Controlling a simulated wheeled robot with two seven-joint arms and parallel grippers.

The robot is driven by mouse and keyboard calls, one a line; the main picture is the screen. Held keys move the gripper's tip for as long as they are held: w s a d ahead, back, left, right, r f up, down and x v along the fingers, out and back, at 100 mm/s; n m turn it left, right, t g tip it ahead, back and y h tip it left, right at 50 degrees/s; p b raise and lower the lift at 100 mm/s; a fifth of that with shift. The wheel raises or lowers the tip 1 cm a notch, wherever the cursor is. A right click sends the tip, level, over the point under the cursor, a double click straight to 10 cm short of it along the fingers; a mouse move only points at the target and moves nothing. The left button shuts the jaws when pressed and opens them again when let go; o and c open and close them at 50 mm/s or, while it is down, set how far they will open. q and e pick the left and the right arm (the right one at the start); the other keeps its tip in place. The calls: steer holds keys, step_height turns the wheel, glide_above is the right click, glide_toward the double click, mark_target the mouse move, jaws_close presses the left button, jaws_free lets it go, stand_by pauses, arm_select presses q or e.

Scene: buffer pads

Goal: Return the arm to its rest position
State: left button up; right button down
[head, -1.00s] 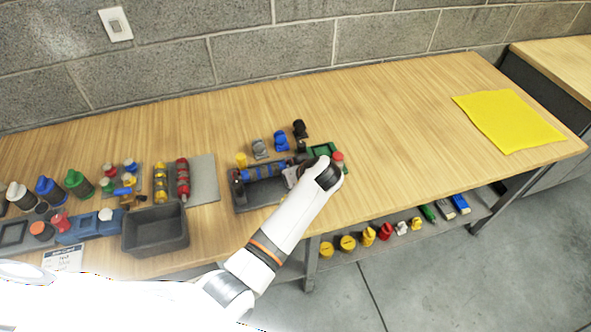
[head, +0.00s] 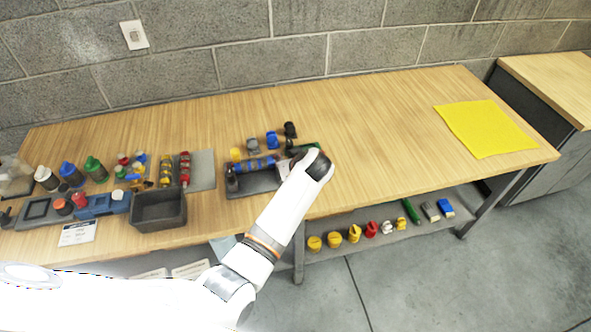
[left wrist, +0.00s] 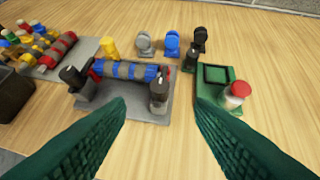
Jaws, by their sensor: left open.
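My left arm comes in from the lower left of the head view and reaches over the table's front edge. Its wrist hides the gripper there. In the left wrist view my left gripper (left wrist: 160,102) shows two green textured fingers, wide apart, with nothing between them. Beyond the fingers stands a grey holder (left wrist: 120,107) with a blue banded roller (left wrist: 130,70) across it. A green block (left wrist: 208,92) with a red-capped small bottle (left wrist: 237,95) is beyond the right finger. The holder (head: 250,186) also shows in the head view, left of my wrist. My right gripper is not in view.
An empty dark bin (head: 158,224), a grey mat (head: 203,170) with rollers and several bottles are at left. Small stamps (head: 272,140) stand behind the holder. A yellow cloth (head: 485,128) lies at right. The table between is clear. A lower shelf (head: 385,236) holds small parts.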

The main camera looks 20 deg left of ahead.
arm_select(q)
steer(key=shift+r, duration=0.2)
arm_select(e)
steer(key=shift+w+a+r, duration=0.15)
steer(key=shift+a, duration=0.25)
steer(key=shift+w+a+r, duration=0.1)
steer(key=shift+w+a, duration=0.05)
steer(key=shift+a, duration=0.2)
arm_select(q)
steer(key=shift+s, duration=0.1)
